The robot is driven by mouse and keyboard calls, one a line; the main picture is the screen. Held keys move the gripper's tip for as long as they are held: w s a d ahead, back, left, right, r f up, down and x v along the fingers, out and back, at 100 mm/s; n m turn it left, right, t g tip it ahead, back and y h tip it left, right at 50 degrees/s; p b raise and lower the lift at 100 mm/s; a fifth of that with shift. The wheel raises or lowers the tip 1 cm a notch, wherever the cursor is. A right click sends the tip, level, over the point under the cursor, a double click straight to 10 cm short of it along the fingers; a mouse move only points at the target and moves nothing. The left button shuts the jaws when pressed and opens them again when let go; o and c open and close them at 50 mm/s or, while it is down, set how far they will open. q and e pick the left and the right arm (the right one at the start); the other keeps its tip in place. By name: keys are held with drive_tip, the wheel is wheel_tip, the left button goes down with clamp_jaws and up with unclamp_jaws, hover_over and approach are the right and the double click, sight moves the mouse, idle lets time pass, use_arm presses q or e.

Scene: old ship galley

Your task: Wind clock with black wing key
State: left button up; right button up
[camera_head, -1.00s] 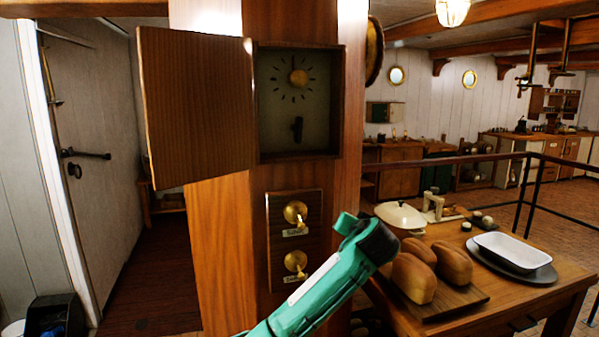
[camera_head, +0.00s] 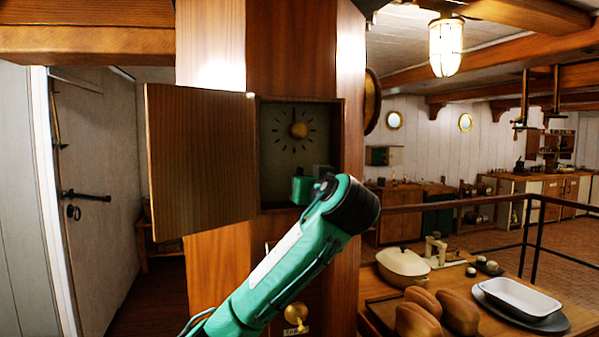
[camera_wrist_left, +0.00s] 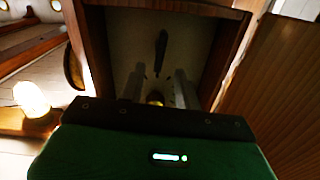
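The clock (camera_head: 287,147) is recessed in a wooden box on the column, with a pale dial, dark marks and a brass hub. The black wing key (camera_wrist_left: 161,50) stands on the dial in the left wrist view, which looks upside down. In the head view my left gripper hides it. My left gripper (camera_head: 318,174) is in front of the box's lower part. In the wrist view (camera_wrist_left: 157,84) its two grey fingers are apart, with the brass hub between them in the picture and nothing held. The key is apart from the fingers. My right gripper is not in view.
The box's wooden door (camera_head: 200,160) hangs open to the left. A brass knob (camera_head: 296,314) is on the column below. At the right, a table holds bread loaves (camera_head: 458,312), a lidded dish (camera_head: 402,266) and a white tray (camera_head: 521,297). A railing (camera_head: 460,202) stands behind it.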

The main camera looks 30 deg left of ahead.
use_arm(q)
drive_tip(key=p+x, duration=0.2)
drive_tip(key=x, duration=0.4)
drive_tip(key=shift+r, duration=0.1)
drive_tip(key=shift+w+a, duration=0.45)
drive_tip(key=shift+a, duration=0.05)
clamp_jaws()
